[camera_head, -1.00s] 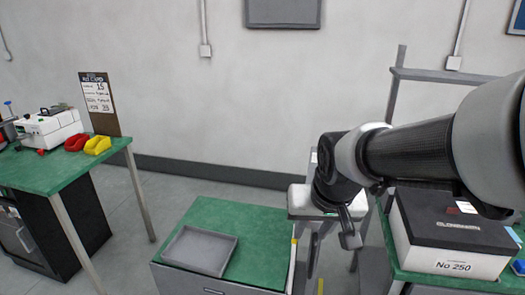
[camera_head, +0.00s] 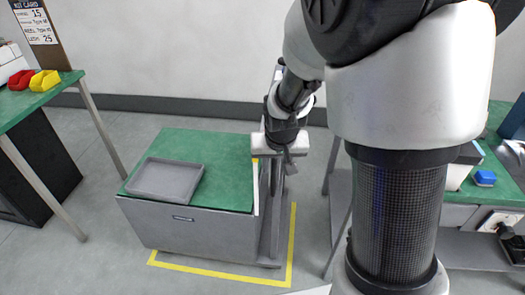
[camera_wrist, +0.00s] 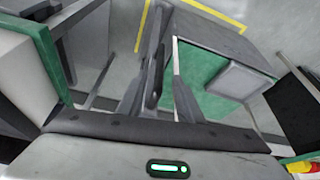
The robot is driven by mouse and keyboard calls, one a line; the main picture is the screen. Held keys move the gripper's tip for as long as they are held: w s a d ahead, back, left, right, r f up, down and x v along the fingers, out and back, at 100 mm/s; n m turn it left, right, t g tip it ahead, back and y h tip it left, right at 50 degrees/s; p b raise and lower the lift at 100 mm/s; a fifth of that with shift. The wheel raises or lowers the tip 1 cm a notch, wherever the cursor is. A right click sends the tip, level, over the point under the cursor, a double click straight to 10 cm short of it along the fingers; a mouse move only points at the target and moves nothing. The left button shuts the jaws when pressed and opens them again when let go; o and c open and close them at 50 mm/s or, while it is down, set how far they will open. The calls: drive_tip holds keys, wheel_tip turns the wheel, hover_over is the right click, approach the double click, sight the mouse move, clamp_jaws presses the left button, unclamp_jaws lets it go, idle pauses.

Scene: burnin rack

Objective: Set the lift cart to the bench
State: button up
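The lift cart is a grey box with a green top (camera_head: 225,165) and an upright frame at its right end. It stands on the floor left of centre in the head view. The cart's green top also shows in the wrist view (camera_wrist: 205,68). My gripper (camera_head: 288,163) points down by the upright frame at the cart's right end. One green-topped bench (camera_head: 497,118) is at the right, partly behind my arm; another (camera_head: 25,103) is at the left.
A grey tray (camera_head: 166,180) lies on the cart's top. A yellow floor outline (camera_head: 215,272) shows around the cart's front and right side. Red (camera_head: 20,80) and yellow (camera_head: 45,80) bins sit on the left bench. Floor is clear between that bench and the cart.

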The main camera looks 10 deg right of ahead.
sight(274, 174)
drive_tip(key=b+x, duration=0.1)
drive_tip(key=x, duration=0.8)
drive_tip(key=shift+w+f+b, duration=0.1)
drive_tip(key=shift+f+b, duration=0.1)
drive_tip(key=shift+b, duration=0.2)
clamp_jaws()
